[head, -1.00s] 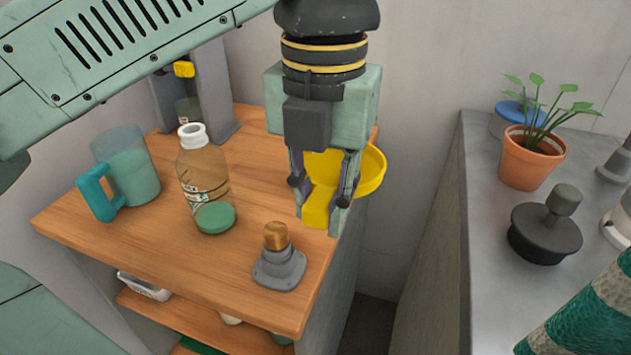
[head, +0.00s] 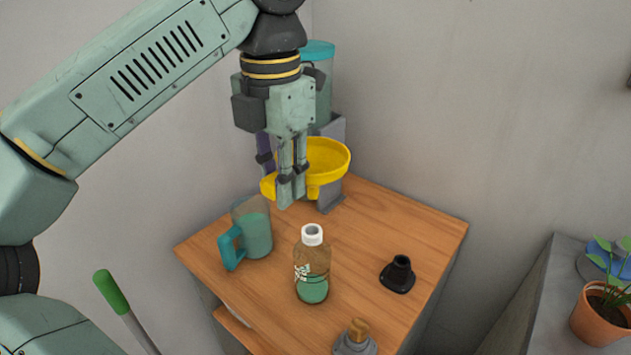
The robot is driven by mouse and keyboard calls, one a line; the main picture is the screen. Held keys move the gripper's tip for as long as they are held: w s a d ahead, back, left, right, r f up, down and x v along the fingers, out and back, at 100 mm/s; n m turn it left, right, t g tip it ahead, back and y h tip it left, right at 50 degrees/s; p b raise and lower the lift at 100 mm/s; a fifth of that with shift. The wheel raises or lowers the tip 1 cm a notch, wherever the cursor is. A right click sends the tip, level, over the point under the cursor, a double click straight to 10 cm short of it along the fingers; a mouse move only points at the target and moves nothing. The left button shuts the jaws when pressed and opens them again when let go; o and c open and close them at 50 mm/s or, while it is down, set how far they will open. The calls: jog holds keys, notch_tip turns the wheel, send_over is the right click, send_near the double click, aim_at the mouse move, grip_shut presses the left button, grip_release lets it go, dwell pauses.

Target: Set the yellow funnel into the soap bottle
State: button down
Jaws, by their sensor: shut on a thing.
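The yellow funnel (head: 325,160) is held in my gripper (head: 278,190), which is shut on it. The funnel's wide bowl sticks out to the right of the fingers, and it is up in the air near the back of the wooden cabinet top. The fingers hide part of the funnel. The soap bottle (head: 311,268) stands upright on the wooden top, with a white open neck (head: 312,234), a clear brownish upper body and green liquid at the bottom. My gripper and the funnel appear above and behind the bottle, apart from it.
A teal-handled mug (head: 252,232) stands left of the bottle. A black cone-shaped piece (head: 400,273) is to its right, and a grey base with a wooden knob (head: 356,338) is in front. A grey dispenser (head: 330,190) stands behind the funnel. The wooden top (head: 410,225) is bare at the back right.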

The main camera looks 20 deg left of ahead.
jog(key=shift+a+f, duration=0.1)
dwell(0.4)
jog(key=shift+f+b, duration=2.35)
jog(key=shift+f, duration=0.65)
jog(key=shift+f+b, duration=1.15)
jog(key=shift+f, duration=0.35)
jog(key=c, duration=1.3)
grip_release()
jog(key=shift+o, duration=0.4)
jog(key=shift+o, duration=0.9)
jog(key=shift+r, duration=0.15)
